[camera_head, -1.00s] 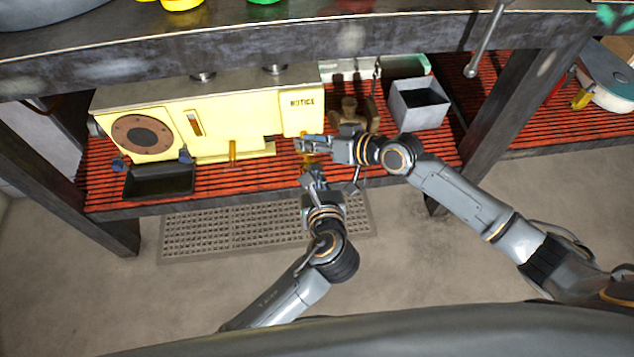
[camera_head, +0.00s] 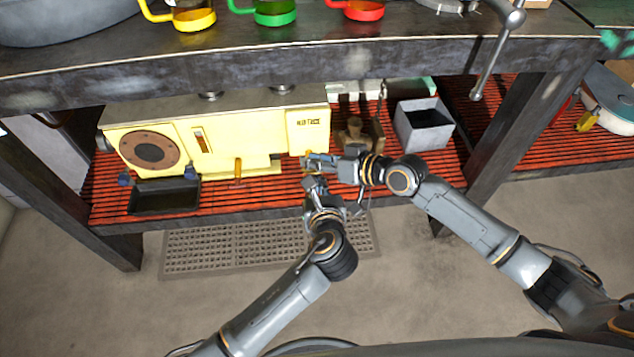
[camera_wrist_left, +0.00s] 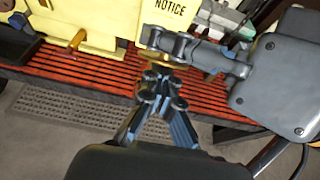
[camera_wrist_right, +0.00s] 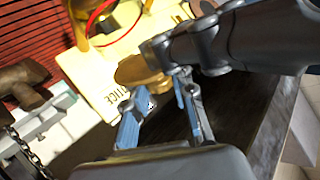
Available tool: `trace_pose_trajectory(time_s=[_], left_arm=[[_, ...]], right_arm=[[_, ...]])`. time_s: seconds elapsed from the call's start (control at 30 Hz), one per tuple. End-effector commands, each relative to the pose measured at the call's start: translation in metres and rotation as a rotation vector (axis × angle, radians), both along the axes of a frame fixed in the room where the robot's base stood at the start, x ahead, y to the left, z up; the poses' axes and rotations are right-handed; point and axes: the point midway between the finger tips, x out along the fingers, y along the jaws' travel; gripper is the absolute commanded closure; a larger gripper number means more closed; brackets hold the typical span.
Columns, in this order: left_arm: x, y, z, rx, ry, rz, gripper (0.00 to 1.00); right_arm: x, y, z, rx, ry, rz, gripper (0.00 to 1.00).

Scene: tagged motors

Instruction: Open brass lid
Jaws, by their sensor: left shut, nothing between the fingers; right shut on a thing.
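The brass lid (camera_wrist_right: 142,75) shows as a round brass disc in the right wrist view, at the front right end of the yellow machine. My right gripper (camera_wrist_right: 155,98) is shut on the lid's edge; the exact contact is partly hidden. In the head view my right gripper (camera_head: 312,163) is at the machine's lower right corner, where its fingers hide most of the lid. My left gripper (camera_head: 312,184) is just in front and below. In the left wrist view (camera_wrist_left: 161,85) its fingers are closed and empty, close to the right gripper's fingers.
The yellow machine (camera_head: 255,125) stands on a red slatted shelf (camera_head: 265,196) under the worktop. A black tray (camera_head: 165,196) is at its left, and a grey box (camera_head: 423,122) at its right. A table leg (camera_head: 497,135) stands right of the box. Both arms are close together.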

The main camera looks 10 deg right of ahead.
Motion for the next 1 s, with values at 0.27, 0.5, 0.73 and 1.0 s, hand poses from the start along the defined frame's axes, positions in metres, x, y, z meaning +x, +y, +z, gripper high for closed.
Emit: trace_pose_trajectory(time_s=[0.27,0.5,0.73,1.0], left_arm=[[0.006,0.0,0.012,-0.007,-0.027,0.001,1.0],[0.005,-0.001,0.011,-0.007,-0.025,-0.001,1.0],[0.005,0.0,0.011,-0.006,-0.024,0.0,1.0],[0.004,0.0,0.009,-0.004,-0.02,0.001,1.0]], right_arm=[[-0.001,-0.001,-0.002,-0.005,0.004,0.001,0.54],[-0.003,0.0,-0.003,-0.004,0.007,0.004,0.54],[-0.013,-0.014,0.004,-0.007,0.007,0.002,0.54],[-0.045,-0.055,0.028,-0.009,0.006,0.0,0.54]])
